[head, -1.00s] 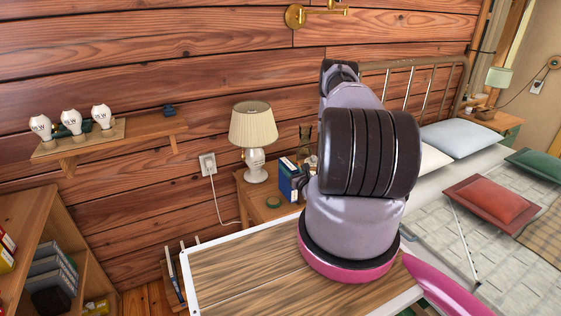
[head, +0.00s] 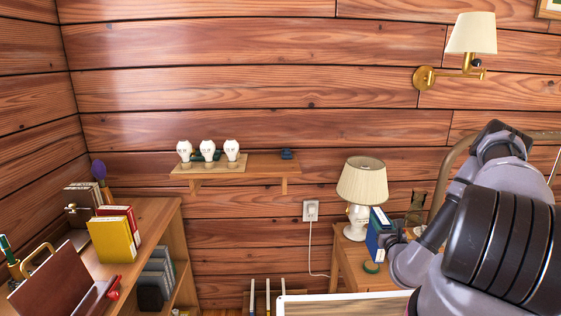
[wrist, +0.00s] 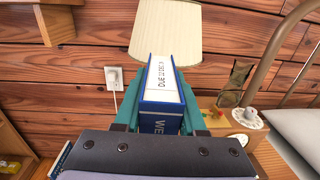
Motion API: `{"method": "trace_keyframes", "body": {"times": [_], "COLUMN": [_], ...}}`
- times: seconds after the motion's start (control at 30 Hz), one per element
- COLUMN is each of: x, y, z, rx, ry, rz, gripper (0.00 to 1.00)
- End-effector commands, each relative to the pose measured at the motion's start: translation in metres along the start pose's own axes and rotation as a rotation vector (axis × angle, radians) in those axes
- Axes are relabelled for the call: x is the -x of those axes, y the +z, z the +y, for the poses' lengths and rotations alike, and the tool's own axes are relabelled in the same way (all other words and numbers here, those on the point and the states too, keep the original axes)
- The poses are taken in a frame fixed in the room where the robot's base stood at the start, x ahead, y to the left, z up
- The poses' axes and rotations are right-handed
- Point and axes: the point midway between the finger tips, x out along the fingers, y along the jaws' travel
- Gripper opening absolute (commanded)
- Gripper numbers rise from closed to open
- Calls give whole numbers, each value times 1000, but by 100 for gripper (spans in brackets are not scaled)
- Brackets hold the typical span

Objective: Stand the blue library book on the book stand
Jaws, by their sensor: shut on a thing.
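The blue library book (head: 378,236) is upright beside the lamp at the nightstand, on the right of the head view. In the wrist view the blue book (wrist: 160,112) shows its white page edge with a due-date print, between two teal fingers. My gripper (wrist: 163,100) is shut on it; in the head view my gripper (head: 397,236) is partly hidden behind my arm. I cannot tell whether the book touches the nightstand top. A sloped brown board (head: 58,285) with a ledge, at lower left on the bookcase, may be the book stand; it is cut by the frame edge.
The bookcase (head: 150,212) at left carries yellow and red books (head: 112,240). A wall shelf (head: 262,166) holds bulbs.

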Motion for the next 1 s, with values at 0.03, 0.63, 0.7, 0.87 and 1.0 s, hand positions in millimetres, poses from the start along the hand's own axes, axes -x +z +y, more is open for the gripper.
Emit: {"method": "trace_keyframes", "body": {"times": [0.03,0.63,0.7,0.87,1.0], "x": [-2,-2,-2,-2,-3], "y": [17,70,70,69,70], "z": [16,65,65,65,68], "rx": [-5,8,7,6,12], "ry": [3,23,22,21,30], "rz": [0,13,13,13,11], "gripper": [0,0,0,0,0]}}
